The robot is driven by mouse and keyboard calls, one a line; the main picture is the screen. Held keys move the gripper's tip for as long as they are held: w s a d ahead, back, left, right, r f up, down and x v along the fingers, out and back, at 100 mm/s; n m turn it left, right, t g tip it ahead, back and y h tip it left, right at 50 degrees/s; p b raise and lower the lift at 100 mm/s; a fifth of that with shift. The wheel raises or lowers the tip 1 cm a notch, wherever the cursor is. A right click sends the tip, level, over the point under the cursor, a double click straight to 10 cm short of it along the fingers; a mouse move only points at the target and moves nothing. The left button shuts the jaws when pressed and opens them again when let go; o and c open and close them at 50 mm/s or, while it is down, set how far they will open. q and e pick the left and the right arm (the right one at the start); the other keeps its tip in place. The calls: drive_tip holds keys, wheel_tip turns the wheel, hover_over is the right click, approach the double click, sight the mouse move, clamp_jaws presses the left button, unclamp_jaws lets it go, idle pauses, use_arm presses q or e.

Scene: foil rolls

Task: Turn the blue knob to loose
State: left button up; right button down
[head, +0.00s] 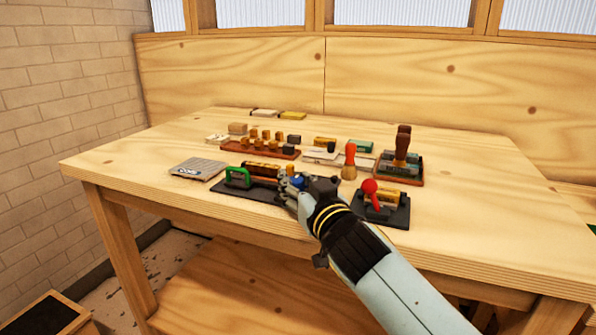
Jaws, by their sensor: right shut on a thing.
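The blue knob (297,183) is on the dark base (232,187) of a device near the front of the wooden table. A brass-coloured roll (262,168) and a green handle (238,177) are on the same device, to the left of the knob. My right gripper (291,186) is at the knob and shut on it, with its fingers hiding part of it. The knob's setting cannot be read from here. My left gripper is not in view.
A second device (388,215) with a red ball lever (369,187) stands just right of my right gripper. Behind are a stamp stand (401,160), a red-handled brush (350,160) and a rack of small blocks (262,148). The table's front left (125,165) is clear.

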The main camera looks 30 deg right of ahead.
drive_tip(key=shift+r+y, duration=0.2)
drive_tip(key=shift+y, duration=0.1)
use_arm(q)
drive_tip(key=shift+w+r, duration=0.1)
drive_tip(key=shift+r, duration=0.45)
use_arm(e)
drive_tip(key=shift+f, duration=0.2)
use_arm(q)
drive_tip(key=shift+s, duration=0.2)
use_arm(e)
drive_tip(key=c, duration=1)
unclamp_jaws()
drive_tip(key=shift+o, duration=0.2)
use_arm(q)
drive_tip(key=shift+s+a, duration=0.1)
use_arm(e)
drive_tip(key=shift+s, duration=0.1)
drive_tip(key=s, duration=1.2)
drive_tip(key=shift+a, duration=0.4)
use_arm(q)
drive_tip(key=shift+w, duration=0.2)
use_arm(e)
drive_tip(key=shift+w, duration=0.1)
